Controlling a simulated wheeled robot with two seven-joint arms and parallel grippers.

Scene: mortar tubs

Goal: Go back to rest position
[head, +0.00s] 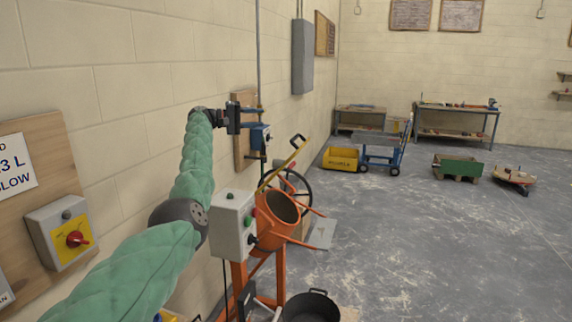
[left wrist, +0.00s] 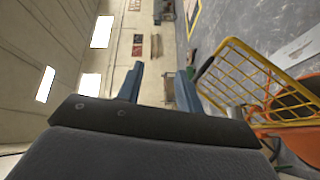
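My left gripper (head: 254,118) is raised near the left wall, above and behind the orange mixer. Its arm comes in from the lower left in a green padded sleeve. In the left wrist view the two blue-grey fingers (left wrist: 158,84) stand apart with nothing between them, so it is open and empty. My right gripper is in neither view.
The orange mixer (head: 273,232) with a grey control box (head: 233,224) stands below my left arm. Its yellow grid (left wrist: 243,77) shows close by in the left wrist view. A black tub (head: 311,308) is on the floor.

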